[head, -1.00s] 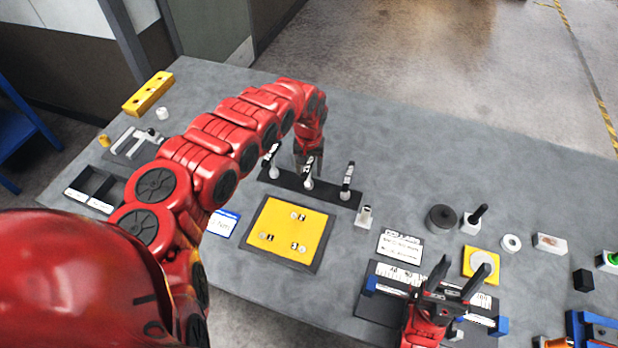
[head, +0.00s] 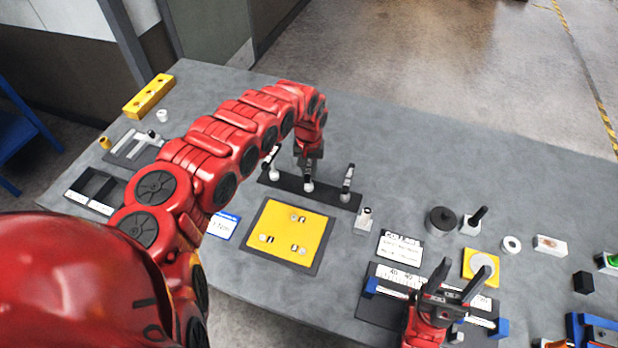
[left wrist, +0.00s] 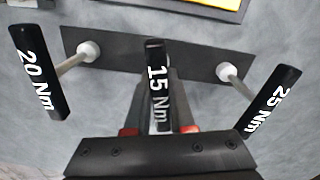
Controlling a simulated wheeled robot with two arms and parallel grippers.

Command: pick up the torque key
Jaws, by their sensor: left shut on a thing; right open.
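Three torque keys with black handles stand in a dark rack (head: 328,195); their labels read 20 Nm (left wrist: 38,70), 15 Nm (left wrist: 157,90) and 25 Nm (left wrist: 272,100) in the left wrist view. My left gripper (head: 309,160) is over the middle of the rack, shut on the 15 Nm key, whose lower part it partly hides. The key's white foot (head: 308,187) shows at the rack, and I cannot tell whether it has lifted. The outer keys lean in the wrist view and are untouched. My right gripper (head: 457,280) is open and empty over a dark labelled board (head: 372,308) at the front right.
A yellow plate (head: 285,222) with small parts lies in front of the rack. A grey block (head: 363,221), a round dark weight (head: 441,219) and a black-handled tool (head: 474,220) stand to the right. The counter behind the rack is clear.

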